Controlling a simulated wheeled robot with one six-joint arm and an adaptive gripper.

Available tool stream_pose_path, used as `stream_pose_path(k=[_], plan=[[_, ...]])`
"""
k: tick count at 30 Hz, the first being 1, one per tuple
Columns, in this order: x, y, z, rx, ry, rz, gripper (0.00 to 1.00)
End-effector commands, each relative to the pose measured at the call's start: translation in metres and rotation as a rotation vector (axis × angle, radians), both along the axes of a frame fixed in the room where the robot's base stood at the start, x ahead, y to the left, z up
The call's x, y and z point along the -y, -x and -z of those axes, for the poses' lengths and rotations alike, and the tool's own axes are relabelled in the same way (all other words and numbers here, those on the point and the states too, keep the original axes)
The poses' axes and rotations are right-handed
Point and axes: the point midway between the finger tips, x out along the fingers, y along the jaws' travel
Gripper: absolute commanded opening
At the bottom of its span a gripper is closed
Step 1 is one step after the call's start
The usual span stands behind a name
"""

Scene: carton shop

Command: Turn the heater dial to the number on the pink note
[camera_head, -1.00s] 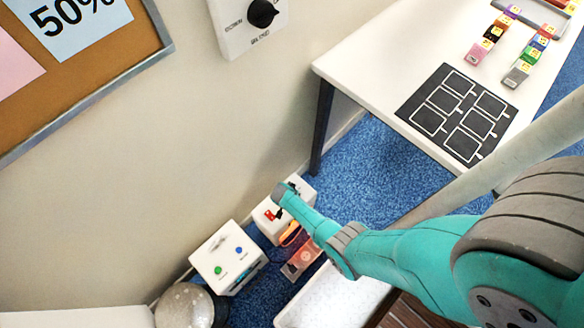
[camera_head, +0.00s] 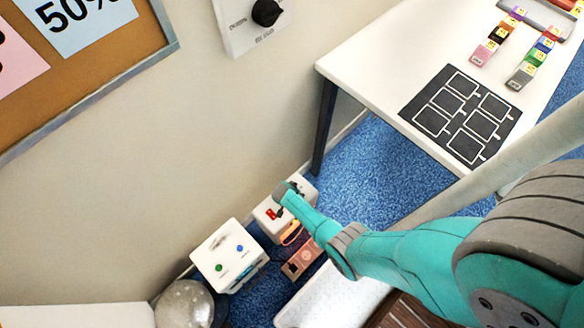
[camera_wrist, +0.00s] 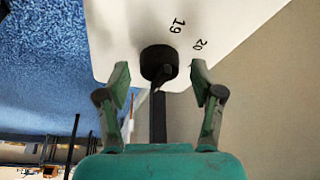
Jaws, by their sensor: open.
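In the wrist view the dial (camera_wrist: 158,62) is a round black knob with a pointer, on a white panel (camera_wrist: 115,30) printed with 19 and 20. My gripper (camera_wrist: 160,78) is open, one finger on each side of the knob; I cannot tell whether they touch it. In the head view my gripper (camera_head: 283,192) is at a white box (camera_head: 266,218) low by the wall, and the dial cannot be made out there. The pink note (camera_head: 18,62) is on the cork board at upper left; only part of a dark character shows at the picture's edge.
A wall panel with a black knob (camera_head: 265,13) is at the top. A blue note (camera_head: 85,25) reads 50%. A white box with green and blue buttons (camera_head: 228,258) stands beside my gripper. A white table (camera_head: 375,65) with a black mat is at right. Blue carpet (camera_head: 370,165) is open.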

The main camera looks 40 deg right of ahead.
Motion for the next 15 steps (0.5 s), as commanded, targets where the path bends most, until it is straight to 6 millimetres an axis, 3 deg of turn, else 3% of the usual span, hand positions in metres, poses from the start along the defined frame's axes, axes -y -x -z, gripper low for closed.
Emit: stream_pose_path(k=[15], plan=[[-0.019,0.008,-0.049,0.002,0.000,-0.002,0.66]])
